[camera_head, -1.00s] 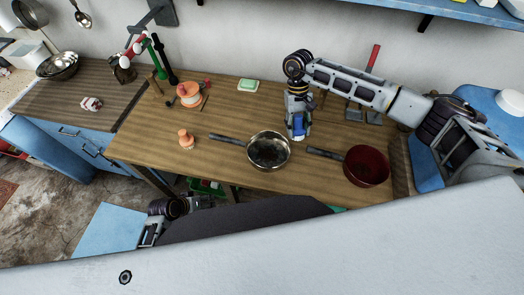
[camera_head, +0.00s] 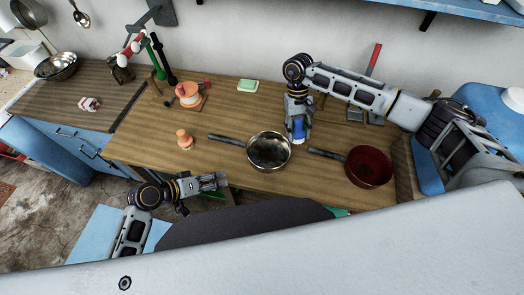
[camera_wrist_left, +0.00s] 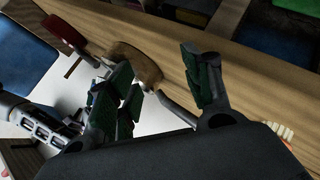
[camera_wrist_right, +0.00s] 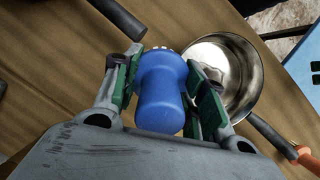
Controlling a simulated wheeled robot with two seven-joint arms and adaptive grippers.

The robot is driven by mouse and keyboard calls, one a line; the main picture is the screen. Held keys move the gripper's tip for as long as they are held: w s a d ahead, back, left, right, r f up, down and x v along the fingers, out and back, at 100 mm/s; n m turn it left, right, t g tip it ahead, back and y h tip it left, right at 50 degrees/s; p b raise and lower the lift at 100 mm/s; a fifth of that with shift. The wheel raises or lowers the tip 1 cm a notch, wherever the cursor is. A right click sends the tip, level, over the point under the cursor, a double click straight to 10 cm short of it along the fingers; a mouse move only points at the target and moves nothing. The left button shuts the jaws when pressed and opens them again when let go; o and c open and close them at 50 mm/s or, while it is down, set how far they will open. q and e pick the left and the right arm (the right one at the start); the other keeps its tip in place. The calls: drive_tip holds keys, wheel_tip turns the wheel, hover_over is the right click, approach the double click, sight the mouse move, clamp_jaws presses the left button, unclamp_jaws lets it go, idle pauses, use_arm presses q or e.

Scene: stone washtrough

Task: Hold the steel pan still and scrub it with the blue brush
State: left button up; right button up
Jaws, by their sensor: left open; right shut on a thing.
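The steel pan (camera_head: 281,153) stands on the wooden worktop, its handle pointing left. It also shows in the right wrist view (camera_wrist_right: 252,84). In the left wrist view it seems to be the brownish, wood-reflecting bowl shape (camera_wrist_left: 137,66). My right gripper (camera_head: 298,121) is shut on the blue brush (camera_wrist_right: 162,92), just right of the pan's far rim and above the worktop. The brush's bristles are mostly hidden. My left gripper (camera_head: 222,181) is open and empty at the worktop's front edge, below and apart from the pan's handle (camera_head: 227,140).
A dark red pan (camera_head: 368,166) stands at right, its handle toward the steel pan. An orange shaker-like thing (camera_head: 184,140) stands left of the handle. A green-and-white sponge or soap (camera_head: 247,86) lies behind. The worktop between is clear.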

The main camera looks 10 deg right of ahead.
use_arm(q)
drive_tip(key=w+n+h, duration=0.1)
drive_tip(key=w, duration=0.1)
drive_tip(key=n+t+h, duration=0.1)
drive_tip(key=n+t, duration=0.4)
drive_tip(key=n, duration=0.3)
approach(213, 139)
drive_tip(key=shift+s+a+f, duration=0.1)
drive_tip(key=shift+a+f, duration=0.15)
drive_tip(key=shift+d, duration=0.1)
drive_tip(key=shift+p+x, duration=0.35)
drive_tip(key=shift+x, duration=5.6)
drive_tip(key=shift+r, duration=0.2)
clamp_jaws()
